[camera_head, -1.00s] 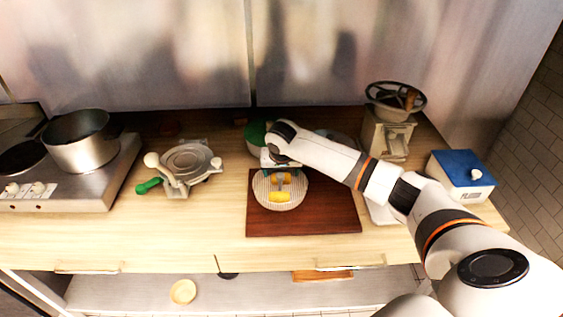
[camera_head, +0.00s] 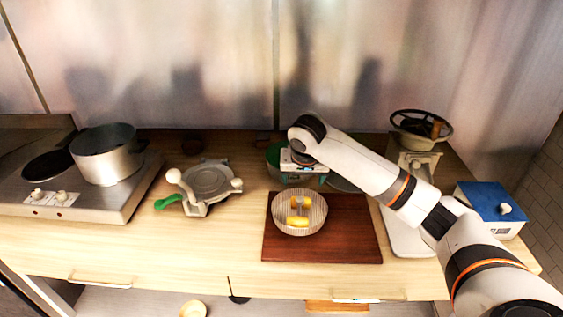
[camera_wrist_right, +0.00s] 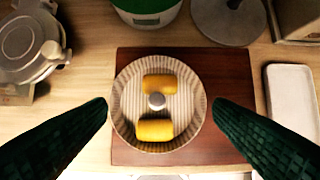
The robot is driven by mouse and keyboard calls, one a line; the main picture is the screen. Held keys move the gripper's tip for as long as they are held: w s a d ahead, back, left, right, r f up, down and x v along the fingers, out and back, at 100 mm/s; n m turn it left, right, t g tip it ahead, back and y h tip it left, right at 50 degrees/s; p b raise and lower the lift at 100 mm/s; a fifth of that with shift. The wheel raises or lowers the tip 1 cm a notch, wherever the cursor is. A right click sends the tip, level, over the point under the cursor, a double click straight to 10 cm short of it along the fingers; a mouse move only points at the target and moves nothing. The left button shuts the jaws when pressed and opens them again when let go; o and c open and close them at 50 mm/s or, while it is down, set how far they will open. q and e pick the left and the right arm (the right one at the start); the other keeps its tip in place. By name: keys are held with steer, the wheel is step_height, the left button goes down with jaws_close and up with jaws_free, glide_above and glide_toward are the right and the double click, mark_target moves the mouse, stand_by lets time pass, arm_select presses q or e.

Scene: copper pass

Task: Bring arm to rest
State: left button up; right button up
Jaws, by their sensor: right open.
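My right arm reaches in from the right in the head view, its gripper (camera_head: 302,166) above the back of the dark red board (camera_head: 335,235). In the right wrist view the two dark green fingers (camera_wrist_right: 160,125) stand wide apart with nothing between their tips. Below them, a ribbed round dish (camera_wrist_right: 124,99) sits on the board and holds two yellow pieces (camera_wrist_right: 155,129) and a small pale round thing (camera_wrist_right: 156,100). The dish also shows in the head view (camera_head: 281,216). My left gripper is not in view.
A steel pot (camera_head: 108,160) stands on the stove at left. Behind are a green-and-white container (camera_wrist_right: 147,14) and a round grey lid (camera_wrist_right: 230,20).

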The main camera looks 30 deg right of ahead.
steer(key=s+a+f+n+y, duration=0.3)
steer(key=s+a+f+n, duration=0.3)
steer(key=s+a+f, duration=0.65)
steer(key=s+a+f+n, duration=0.1)
steer(key=s+f, duration=0.1)
steer(key=s, duration=0.7)
steer(key=s+a+f+n, duration=0.1)
steer(key=s+a+f, duration=0.1)
steer(key=s, duration=0.7)
step_height(320, 180, down, 29)
steer(key=s+g+b, duration=0.2)
steer(key=s, duration=0.1)
steer(key=s+d+f, duration=0.2)
steer(key=s+f, duration=0.5)
steer(key=f, duration=0.1)
steer(key=s+d+f+b, duration=0.1)
steer(key=s+f, duration=0.7)
steer(key=shift+s+d+n+g+h, duration=0.3)
steer(key=shift+d+n+g, duration=0.05)
steer(key=shift+n+g, duration=0.05)
